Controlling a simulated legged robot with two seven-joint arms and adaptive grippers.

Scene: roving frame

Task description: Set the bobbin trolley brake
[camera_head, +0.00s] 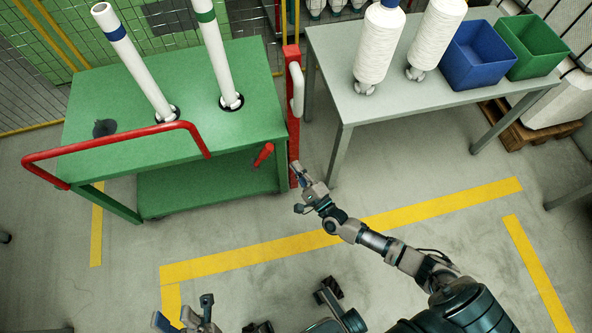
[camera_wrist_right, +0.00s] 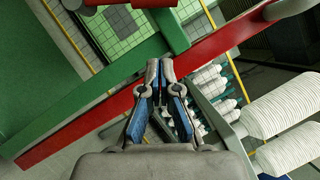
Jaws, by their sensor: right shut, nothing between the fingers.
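The green bobbin trolley (camera_head: 170,110) stands at the left in the head view, with a red push handle (camera_head: 110,140) along its near side. A short red lever (camera_head: 263,155), which looks like the brake, sticks out under the top near the right legs. My right gripper (camera_head: 301,178) is shut and empty, right of the lever and apart from it, near the foot of a red post. In the wrist view the shut fingers (camera_wrist_right: 160,68) point towards a red bar (camera_wrist_right: 90,120) and a green bar (camera_wrist_right: 110,70); the lever is not clear there. My left gripper (camera_head: 183,311) is open and empty at the bottom edge.
The red post (camera_head: 293,130) with a white grip (camera_head: 297,88) stands between the trolley and a grey table (camera_head: 430,98). The table holds white yarn cones (camera_head: 378,45), a blue bin (camera_head: 478,55) and a green bin (camera_head: 535,45). Yellow-lined floor in front is mostly clear.

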